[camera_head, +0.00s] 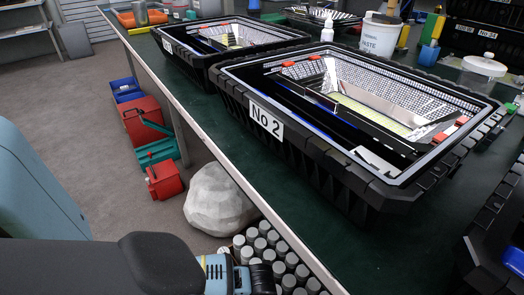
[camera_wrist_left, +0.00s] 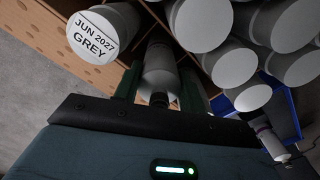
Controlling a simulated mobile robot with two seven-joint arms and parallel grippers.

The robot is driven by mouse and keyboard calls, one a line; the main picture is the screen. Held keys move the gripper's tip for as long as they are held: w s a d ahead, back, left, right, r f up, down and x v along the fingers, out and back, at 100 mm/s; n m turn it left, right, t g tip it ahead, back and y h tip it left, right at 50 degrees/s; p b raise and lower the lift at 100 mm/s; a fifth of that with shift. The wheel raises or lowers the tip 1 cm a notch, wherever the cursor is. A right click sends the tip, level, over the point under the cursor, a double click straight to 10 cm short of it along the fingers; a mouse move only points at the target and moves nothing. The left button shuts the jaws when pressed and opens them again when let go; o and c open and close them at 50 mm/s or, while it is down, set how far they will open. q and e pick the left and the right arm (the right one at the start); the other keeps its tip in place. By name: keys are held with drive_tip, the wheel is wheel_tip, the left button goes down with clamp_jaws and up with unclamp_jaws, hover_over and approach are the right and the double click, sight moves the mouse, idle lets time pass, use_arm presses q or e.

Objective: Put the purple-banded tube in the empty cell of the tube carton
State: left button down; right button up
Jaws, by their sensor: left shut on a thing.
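The tube carton (camera_wrist_left: 112,55) shows in the left wrist view as brown board walls around several grey-capped tubes. One cap reads "JUN 2027 GREY". In the head view its grey caps (camera_head: 275,252) stand close together below the bench edge. My left gripper (camera_wrist_left: 158,88) is shut on a grey tube (camera_wrist_left: 162,68) between its dark fingers, among the carton's tubes. I cannot see a purple band on this tube. Another pale tube (camera_wrist_left: 268,138) with a purplish tint shows tilted at the right of the wrist view. The empty cell cannot be made out. My right gripper is not in view.
The green bench (camera_head: 285,200) carries the black "No 2" crate (camera_head: 330,165) and another crate behind it. A pale boulder (camera_head: 218,200) and red boxes (camera_head: 163,180) are on the floor beside the bench. A blue bin (camera_wrist_left: 282,104) shows in the wrist view.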

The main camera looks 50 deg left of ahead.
use_arm(q)
drive_tip(key=shift+f, duration=0.85)
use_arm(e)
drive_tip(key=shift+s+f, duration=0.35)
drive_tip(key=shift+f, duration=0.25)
use_arm(q)
drive_tip(key=shift+f+b, duration=0.2)
drive_tip(key=shift+b, duration=0.1)
drive_tip(key=c, duration=1.2)
unclamp_jaws()
drive_tip(key=o, duration=0.4)
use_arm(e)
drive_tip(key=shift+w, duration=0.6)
